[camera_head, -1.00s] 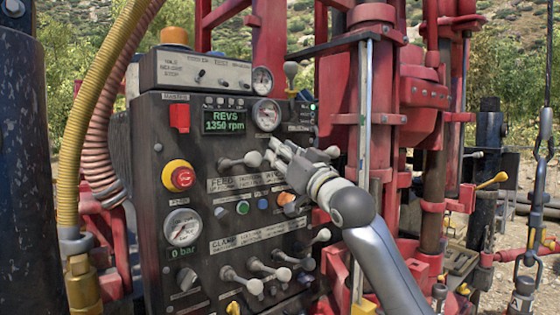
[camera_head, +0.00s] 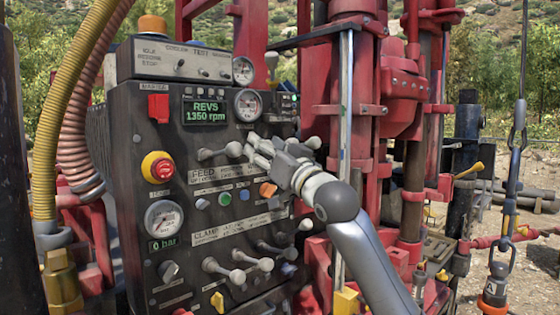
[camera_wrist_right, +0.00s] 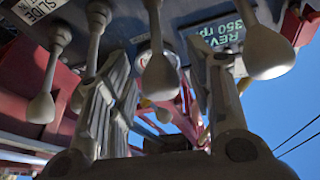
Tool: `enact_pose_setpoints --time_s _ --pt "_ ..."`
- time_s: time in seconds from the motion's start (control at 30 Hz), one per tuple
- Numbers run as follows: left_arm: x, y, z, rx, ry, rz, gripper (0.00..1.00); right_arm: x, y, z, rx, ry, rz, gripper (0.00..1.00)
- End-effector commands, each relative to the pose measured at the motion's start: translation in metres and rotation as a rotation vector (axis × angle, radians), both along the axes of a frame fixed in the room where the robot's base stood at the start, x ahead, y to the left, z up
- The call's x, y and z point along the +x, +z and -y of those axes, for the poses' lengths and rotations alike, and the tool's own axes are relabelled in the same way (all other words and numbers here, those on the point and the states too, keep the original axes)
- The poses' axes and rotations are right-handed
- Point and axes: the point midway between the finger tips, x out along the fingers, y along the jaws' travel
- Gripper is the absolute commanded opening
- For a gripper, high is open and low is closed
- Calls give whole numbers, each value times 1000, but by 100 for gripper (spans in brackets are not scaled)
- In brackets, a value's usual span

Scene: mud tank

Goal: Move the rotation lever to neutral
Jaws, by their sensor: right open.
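The control panel (camera_head: 130,180) shows a row of grey levers below the screen. The left lever of that row, above the word FEED, has a pale knob (camera_head: 234,149). My right gripper (camera_head: 256,150) is open at the middle of this row. In the right wrist view, a grey lever with a rounded knob (camera_wrist_right: 160,77) hangs between the two spread fingers of my right gripper (camera_wrist_right: 162,95). It seems to be the rotation lever; contact with the fingers cannot be told. In the head view my gripper largely hides it. My left gripper is not in view.
Neighbouring levers flank my right gripper, one with its knob (camera_wrist_right: 268,52) close by. A red emergency stop (camera_head: 158,167), a REVS screen (camera_head: 205,112) reading 1350 rpm and a lower lever row (camera_head: 237,277) are on the panel. Red drill-rig parts (camera_head: 362,80) stand right.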

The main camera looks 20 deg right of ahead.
Motion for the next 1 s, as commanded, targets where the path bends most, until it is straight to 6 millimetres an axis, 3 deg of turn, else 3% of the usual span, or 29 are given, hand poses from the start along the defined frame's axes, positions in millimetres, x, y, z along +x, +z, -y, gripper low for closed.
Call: enact_pose_setpoints --time_s 0.6,1.0 --pt "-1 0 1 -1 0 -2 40 -93 -33 22 0 -1 -1 48" --pt "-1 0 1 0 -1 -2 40 -103 -37 24 0 -1 -1 48"
